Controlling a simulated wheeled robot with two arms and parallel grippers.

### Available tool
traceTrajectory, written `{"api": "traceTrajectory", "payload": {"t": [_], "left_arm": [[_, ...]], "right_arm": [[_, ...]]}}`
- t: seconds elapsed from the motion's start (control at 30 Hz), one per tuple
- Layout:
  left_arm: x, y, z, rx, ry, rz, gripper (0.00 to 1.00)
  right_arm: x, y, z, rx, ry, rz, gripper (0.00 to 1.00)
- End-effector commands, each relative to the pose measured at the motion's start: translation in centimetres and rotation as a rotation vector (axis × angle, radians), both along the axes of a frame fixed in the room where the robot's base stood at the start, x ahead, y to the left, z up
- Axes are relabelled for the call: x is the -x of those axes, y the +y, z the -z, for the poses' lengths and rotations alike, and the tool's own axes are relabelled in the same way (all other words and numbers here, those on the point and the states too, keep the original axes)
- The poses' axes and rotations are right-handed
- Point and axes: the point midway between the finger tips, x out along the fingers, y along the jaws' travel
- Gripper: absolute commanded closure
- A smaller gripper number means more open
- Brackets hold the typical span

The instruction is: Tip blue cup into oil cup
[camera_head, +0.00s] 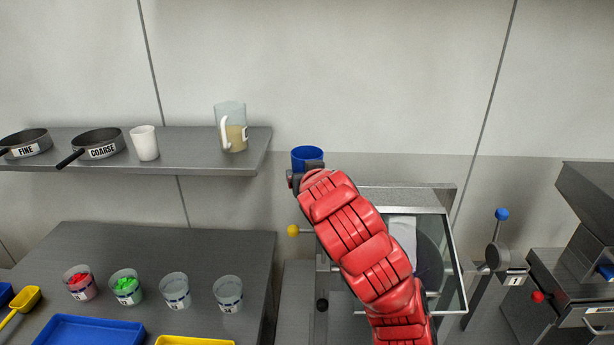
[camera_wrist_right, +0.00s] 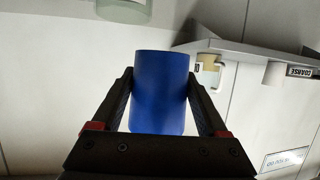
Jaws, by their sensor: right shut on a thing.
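The blue cup (camera_head: 307,155) is held upright in my right gripper (camera_head: 305,176), just right of the shelf's end in the head view. In the right wrist view the blue cup (camera_wrist_right: 161,92) sits between both fingers of the right gripper (camera_wrist_right: 160,85), which are shut on it. The cup's contents are hidden. Several clear cups stand on the lower table, including two with pale contents (camera_head: 174,291) (camera_head: 228,293); their labels are too small to read, so I cannot tell which is the oil cup. My left gripper is not in view.
The shelf (camera_head: 195,155) holds a jug (camera_head: 231,127), a white cup (camera_head: 145,143) and two pans (camera_head: 97,142) (camera_head: 27,142). A blue tray (camera_head: 90,331) lies on the table. A glass-fronted hood (camera_head: 455,265) stands behind my right arm. A pale rounded thing (camera_wrist_right: 125,10) shows in the wrist view.

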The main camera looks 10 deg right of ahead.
Motion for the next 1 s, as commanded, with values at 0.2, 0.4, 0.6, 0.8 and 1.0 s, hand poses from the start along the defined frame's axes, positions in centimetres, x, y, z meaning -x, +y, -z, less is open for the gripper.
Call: {"api": "traceTrajectory", "payload": {"t": [0.2, 0.4, 0.6, 0.8, 1.0], "left_arm": [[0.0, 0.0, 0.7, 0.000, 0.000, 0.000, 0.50], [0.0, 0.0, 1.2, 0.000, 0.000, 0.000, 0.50], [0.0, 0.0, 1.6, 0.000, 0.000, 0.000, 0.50], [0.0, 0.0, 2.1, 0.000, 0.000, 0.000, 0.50], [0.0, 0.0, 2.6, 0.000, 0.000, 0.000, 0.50]], "right_arm": [[0.0, 0.1, 0.0, -0.018, -0.007, -0.001, 0.86], [0.0, 0.2, 0.0, -0.040, -0.011, -0.001, 0.86], [-0.1, 0.3, 0.0, -0.061, -0.017, 0.000, 0.86], [-0.1, 0.4, 0.0, -0.083, -0.023, 0.000, 0.86], [-0.1, 0.5, -0.1, -0.106, -0.029, -0.001, 0.86]]}}
